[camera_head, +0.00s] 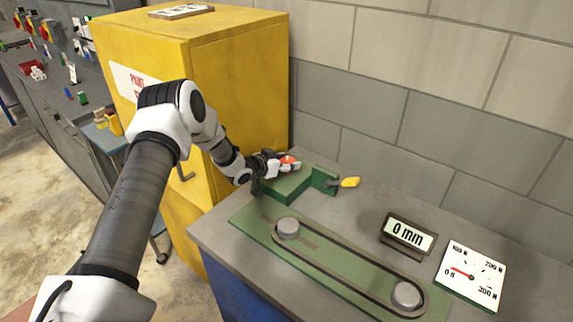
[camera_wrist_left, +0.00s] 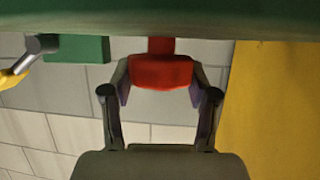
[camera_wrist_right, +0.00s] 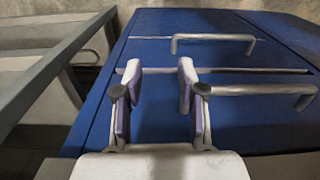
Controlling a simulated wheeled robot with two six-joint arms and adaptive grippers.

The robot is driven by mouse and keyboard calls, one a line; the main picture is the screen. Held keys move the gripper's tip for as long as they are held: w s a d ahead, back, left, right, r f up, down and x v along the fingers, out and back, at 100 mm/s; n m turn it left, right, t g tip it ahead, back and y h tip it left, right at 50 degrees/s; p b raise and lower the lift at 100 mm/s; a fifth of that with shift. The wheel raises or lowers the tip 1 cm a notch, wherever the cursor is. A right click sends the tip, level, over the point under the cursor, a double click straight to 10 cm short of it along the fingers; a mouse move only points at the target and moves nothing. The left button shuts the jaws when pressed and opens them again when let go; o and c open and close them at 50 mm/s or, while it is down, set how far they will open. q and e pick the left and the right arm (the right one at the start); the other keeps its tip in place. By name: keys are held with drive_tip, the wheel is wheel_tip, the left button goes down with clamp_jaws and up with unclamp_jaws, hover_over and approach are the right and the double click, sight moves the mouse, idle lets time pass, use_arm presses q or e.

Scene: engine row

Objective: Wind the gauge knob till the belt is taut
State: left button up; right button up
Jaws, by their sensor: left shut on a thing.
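A red knob (camera_head: 290,160) sits at the green block (camera_head: 288,187) on the bench. My left gripper (camera_head: 280,164) is shut on it. In the left wrist view the red knob (camera_wrist_left: 162,72) lies between the two fingers. A dark belt (camera_head: 335,277) loops around two grey pulleys (camera_head: 288,228) on a green plate (camera_head: 256,221). A white dial gauge (camera_head: 472,276) has its red needle near 0 N. A small display (camera_head: 408,235) reads 0 mm. My right gripper (camera_wrist_right: 160,70) is open and empty, in front of a blue cabinet (camera_wrist_right: 225,90).
A yellow-tipped lever (camera_head: 349,182) sticks out from the green bracket beside the block. A yellow cabinet (camera_head: 240,80) stands directly behind my left arm. A grey block wall (camera_head: 440,120) closes off the back. The blue cabinet has metal handles (camera_wrist_right: 213,38).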

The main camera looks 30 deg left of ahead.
sight(288, 161)
use_arm(q)
drive_tip(key=m+g+h, duration=0.1)
drive_tip(key=m+h, duration=0.1)
drive_tip(key=h, duration=0.1)
drive_tip(key=shift+m+b, duration=0.4)
drive_tip(key=shift+f+m+g+h, duration=0.1)
drive_tip(key=shift+m+g+h, duration=0.6)
drive_tip(key=shift+m+h, duration=0.4)
drive_tip(key=o, duration=0.9)
drive_tip(key=shift+o, duration=1.4)
drive_tip(key=shift+w+d, duration=0.15)
drive_tip(key=shift+w, duration=0.05)
wheel_tip(288, 161, up, 10)
drive_tip(key=shift+f, duration=0.1)
